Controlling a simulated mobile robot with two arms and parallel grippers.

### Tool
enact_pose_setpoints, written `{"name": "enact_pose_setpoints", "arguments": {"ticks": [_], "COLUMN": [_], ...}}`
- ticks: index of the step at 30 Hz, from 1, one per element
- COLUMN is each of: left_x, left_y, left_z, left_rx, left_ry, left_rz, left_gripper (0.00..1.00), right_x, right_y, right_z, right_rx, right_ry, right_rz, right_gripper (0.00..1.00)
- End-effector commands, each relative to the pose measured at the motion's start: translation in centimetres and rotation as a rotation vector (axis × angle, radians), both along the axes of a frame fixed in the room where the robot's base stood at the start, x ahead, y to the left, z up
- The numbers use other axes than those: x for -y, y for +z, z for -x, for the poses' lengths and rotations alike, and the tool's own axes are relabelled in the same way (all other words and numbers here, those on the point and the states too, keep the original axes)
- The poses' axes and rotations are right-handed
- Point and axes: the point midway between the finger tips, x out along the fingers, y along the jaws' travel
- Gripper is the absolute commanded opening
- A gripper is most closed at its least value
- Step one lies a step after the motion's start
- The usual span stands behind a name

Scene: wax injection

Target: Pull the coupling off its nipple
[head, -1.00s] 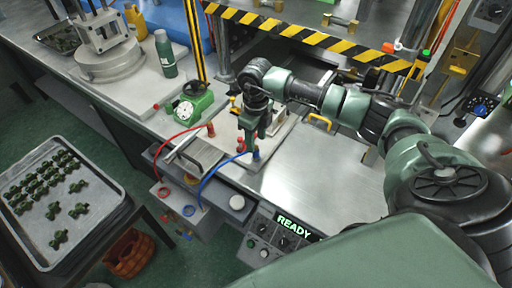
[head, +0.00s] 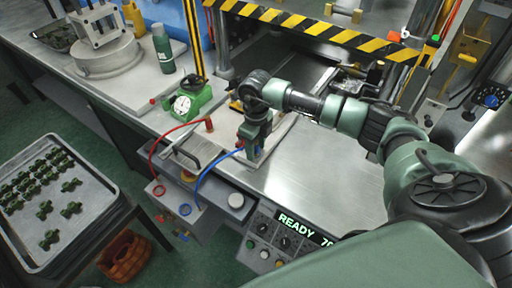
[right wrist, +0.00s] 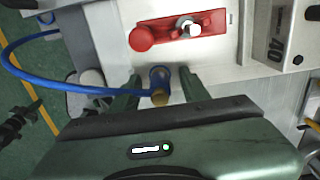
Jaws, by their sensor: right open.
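In the right wrist view a blue coupling (right wrist: 159,76) with a brass-coloured end (right wrist: 160,98) stands between the two fingers of my right gripper (right wrist: 161,84). The blue hose (right wrist: 70,83) runs to it from the left. The fingers are open, one on each side, with small gaps to the coupling. The nipple under it is hidden. In the head view my right gripper (head: 250,152) points down at the end of the blue hose (head: 209,178) and hides most of the coupling. My left gripper is not in view.
A red hose (head: 165,138) ends at a red coupling (head: 209,125) left of my gripper. A red block (right wrist: 205,24) with a silver fitting shows in the wrist view. A green gauge device (head: 193,102) stands behind. The metal table (head: 325,165) to the right is clear.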

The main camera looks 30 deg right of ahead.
Motion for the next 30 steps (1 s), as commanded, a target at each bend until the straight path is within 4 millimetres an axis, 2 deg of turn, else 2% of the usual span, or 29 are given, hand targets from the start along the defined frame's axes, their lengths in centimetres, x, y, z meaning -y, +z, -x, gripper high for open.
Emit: {"name": "enact_pose_setpoints", "arguments": {"ticks": [30], "left_x": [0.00], "left_y": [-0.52], "left_z": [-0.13], "left_rx": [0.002], "left_ry": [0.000], "left_rz": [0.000], "left_gripper": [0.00], "right_x": [-0.01], "right_y": [0.02], "right_z": [-0.02], "right_rx": [0.001], "right_ry": [0.000], "right_rz": [0.000], "right_gripper": [0.46]}}
